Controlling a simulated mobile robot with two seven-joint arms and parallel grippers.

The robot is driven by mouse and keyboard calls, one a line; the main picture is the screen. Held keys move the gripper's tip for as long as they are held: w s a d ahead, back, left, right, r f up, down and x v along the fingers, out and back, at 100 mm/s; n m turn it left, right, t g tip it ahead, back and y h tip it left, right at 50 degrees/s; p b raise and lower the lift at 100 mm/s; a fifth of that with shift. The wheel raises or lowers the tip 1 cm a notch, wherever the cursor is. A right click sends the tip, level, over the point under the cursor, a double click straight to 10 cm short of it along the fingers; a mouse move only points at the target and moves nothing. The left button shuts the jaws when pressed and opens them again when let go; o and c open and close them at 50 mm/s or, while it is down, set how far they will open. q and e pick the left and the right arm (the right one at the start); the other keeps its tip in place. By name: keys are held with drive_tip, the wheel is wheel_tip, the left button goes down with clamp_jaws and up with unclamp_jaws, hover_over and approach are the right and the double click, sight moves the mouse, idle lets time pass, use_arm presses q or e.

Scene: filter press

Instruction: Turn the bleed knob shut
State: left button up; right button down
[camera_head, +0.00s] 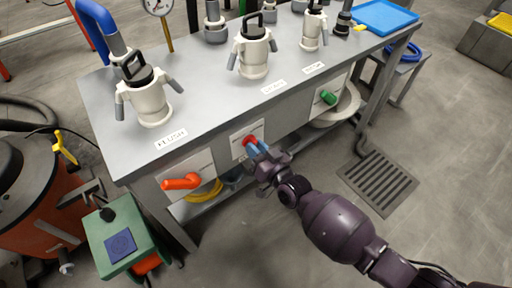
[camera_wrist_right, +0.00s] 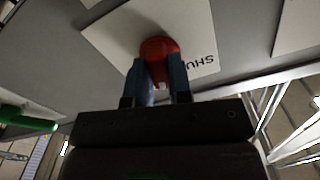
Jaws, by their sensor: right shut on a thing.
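A red knob (camera_head: 249,140) sits on a white plate on the front face of the grey bench, in the middle of the head view. My right gripper (camera_head: 257,147) reaches it from the lower right with blue fingers. In the right wrist view the red knob (camera_wrist_right: 160,47) is between the two blue fingertips (camera_wrist_right: 161,72), and the gripper is shut on it. The white plate (camera_wrist_right: 110,38) behind it carries lettering that is partly hidden; "SHU" shows upside down. The left gripper is not in view.
An orange handle (camera_head: 182,183) is left of the knob and a green knob (camera_head: 328,97) is right, on the same bench front. White canisters (camera_head: 255,56) stand on the bench top (camera_head: 200,98). A green box (camera_head: 120,235) stands at lower left. Floor at the right is mostly clear.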

use_arm(q)
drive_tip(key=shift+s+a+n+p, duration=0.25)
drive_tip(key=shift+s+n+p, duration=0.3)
drive_tip(key=shift+p, duration=0.55)
use_arm(e)
drive_tip(key=shift+n, duration=5.9)
drive_tip(key=c, duration=1)
unclamp_jaws()
drive_tip(key=shift+c, duration=0.2)
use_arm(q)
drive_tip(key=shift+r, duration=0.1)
use_arm(e)
drive_tip(key=shift+s+d, duration=0.1)
use_arm(q)
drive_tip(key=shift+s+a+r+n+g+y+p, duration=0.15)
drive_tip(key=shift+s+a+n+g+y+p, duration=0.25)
drive_tip(key=shift+p, duration=0.9)
use_arm(e)
drive_tip(key=v, duration=1)
drive_tip(key=shift+s+d, duration=0.15)
drive_tip(key=shift+s, duration=0.1)
